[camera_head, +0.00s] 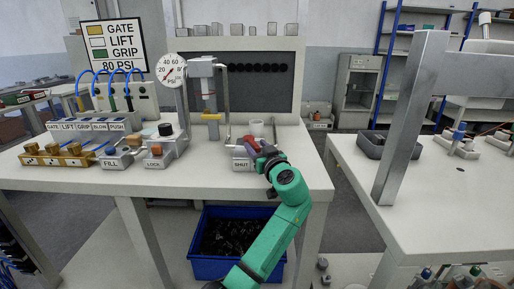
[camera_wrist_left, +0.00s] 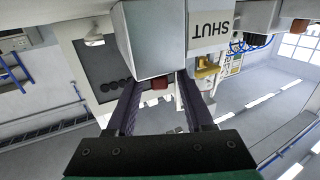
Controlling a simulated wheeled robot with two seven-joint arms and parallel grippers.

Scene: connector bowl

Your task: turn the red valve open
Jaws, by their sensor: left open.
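The red valve handle (camera_head: 251,142) shows as a small red part above the grey block labelled SHUT (camera_head: 241,163), at the right end of the bench. My left gripper (camera_head: 262,151), on the green arm, is at this block and partly hides it. In the left wrist view the two dark fingers (camera_wrist_left: 158,88) stand apart, and a small red part (camera_wrist_left: 160,83) shows between their tips, below a large grey block face (camera_wrist_left: 152,38). I cannot tell whether a finger touches the red part. My right gripper is not in view.
A pressure gauge (camera_head: 171,70) and a grey press column (camera_head: 203,90) stand left of the valve. FILL and LOCK blocks (camera_head: 154,161) sit further left. A blue bin (camera_head: 212,268) is under the bench. A second table (camera_head: 440,205) with a grey post is at right.

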